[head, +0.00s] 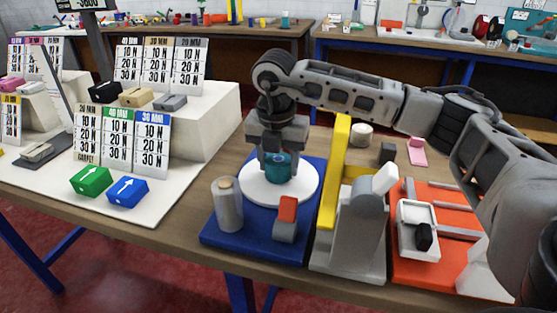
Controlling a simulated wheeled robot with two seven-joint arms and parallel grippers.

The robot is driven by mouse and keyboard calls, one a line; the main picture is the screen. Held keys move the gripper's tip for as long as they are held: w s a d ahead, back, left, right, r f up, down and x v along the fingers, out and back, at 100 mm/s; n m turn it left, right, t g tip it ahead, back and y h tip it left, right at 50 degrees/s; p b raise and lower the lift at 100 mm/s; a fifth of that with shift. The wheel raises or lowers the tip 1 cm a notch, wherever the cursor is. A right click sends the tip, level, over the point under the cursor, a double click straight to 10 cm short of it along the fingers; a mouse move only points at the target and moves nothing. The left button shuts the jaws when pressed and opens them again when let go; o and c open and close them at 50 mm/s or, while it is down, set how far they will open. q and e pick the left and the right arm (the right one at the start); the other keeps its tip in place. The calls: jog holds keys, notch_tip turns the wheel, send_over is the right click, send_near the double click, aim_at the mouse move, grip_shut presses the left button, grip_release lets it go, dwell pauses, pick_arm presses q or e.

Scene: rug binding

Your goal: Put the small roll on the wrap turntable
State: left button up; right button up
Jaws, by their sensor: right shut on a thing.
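The wrap turntable is a white disc (254,191) on a blue base (222,234) on the table. The small roll (279,168) is teal with a dark core opening and stands upright at the middle of the disc. My right gripper (279,158) points down over the disc and is shut on the roll, with its fingers on either side. The roll's lower edge appears to be at the disc, but I cannot tell whether it bears weight there. My left gripper is not in view.
A grey cylinder post (229,206) and a small grey block with a red top (286,220) stand on the blue base in front of the disc. A yellow upright (335,170) and a grey lever device (357,230) stand close to the right. Green (91,181) and blue (127,192) blocks lie left.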

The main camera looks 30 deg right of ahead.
aim_at(276, 163)
jog(key=o, duration=1)
jog(key=shift+f, duration=0.1)
jog(key=r, duration=0.8)
jog(key=s+a+r, duration=0.1)
jog(key=r, duration=0.3)
jog(key=shift+r, duration=0.2)
